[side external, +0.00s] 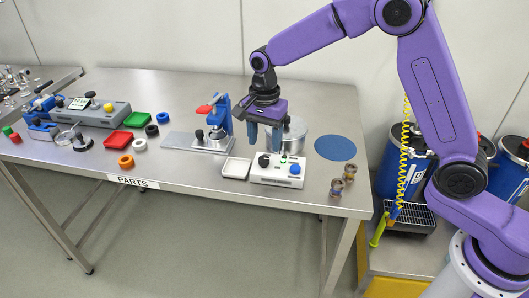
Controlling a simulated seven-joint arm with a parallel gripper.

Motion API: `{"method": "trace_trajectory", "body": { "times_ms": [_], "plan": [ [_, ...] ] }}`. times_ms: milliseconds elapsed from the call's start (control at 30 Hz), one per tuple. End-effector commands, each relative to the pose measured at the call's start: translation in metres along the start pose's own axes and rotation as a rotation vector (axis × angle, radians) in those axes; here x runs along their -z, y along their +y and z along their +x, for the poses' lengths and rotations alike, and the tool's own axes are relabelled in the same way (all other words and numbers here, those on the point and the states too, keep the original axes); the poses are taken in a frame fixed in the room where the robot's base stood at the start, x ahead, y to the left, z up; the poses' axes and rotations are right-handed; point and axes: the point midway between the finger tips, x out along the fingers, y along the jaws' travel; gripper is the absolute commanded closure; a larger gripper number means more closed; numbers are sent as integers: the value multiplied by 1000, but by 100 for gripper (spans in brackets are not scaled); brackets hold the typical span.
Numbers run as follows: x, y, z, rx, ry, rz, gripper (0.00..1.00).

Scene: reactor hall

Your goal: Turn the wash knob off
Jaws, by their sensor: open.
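A white control box (276,177) sits near the front edge of the steel table. It carries a black knob (264,161) at its left, a blue knob (295,169) at its right and a small green part (283,158) between them. No label tells me which knob is the wash knob, and the knob settings are too small to read. My gripper (264,146) points down with its two blue fingers apart and empty. It is above the left part of the box, over the black knob; whether it touches the knob I cannot tell.
A round metal vessel (296,130) stands just behind the box. A white tray (236,168) and a blue-and-red press (219,122) are to the left. A flat blue disc (335,148) and two small brownish fittings (337,187) are to the right.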

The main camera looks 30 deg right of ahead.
Motion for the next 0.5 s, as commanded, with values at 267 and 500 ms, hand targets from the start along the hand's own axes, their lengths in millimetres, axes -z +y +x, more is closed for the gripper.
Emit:
{"method": "trace_trajectory", "body": {
  "times_ms": [267, 500],
  "plan": [
    [0, 0, 39, -2, 0, -1, 44],
    [0, 0, 48, 0, 0, -1, 44]
  ]
}}
